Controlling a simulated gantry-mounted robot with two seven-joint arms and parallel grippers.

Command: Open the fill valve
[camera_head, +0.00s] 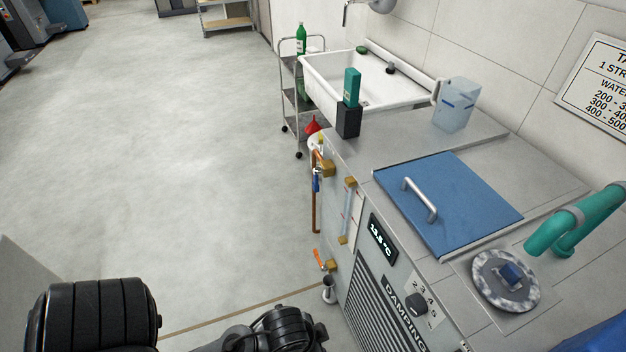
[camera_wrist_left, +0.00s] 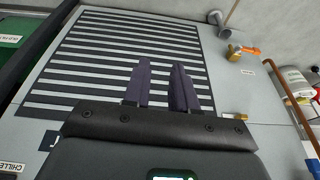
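On the left side of the machine, a valve with a blue handle (camera_head: 317,181) sits on brass fittings (camera_head: 324,166) at the top of a copper pipe (camera_head: 315,212). Lower down is a brass valve with an orange lever (camera_head: 318,259), which also shows in the left wrist view (camera_wrist_left: 246,50). The labels beside the valves are too small to read. My left gripper (camera_wrist_left: 161,76) shows in the wrist view with a gap between its dark fingers and nothing in it. It is in front of the slatted grille, apart from both valves. My right gripper is not in view.
The slatted grille (camera_wrist_left: 115,50) is on the machine's front. A blue lid (camera_head: 455,205) with a metal handle lies on top. A cart (camera_head: 289,95) and a white sink (camera_head: 345,75) stand behind. The floor at left is clear.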

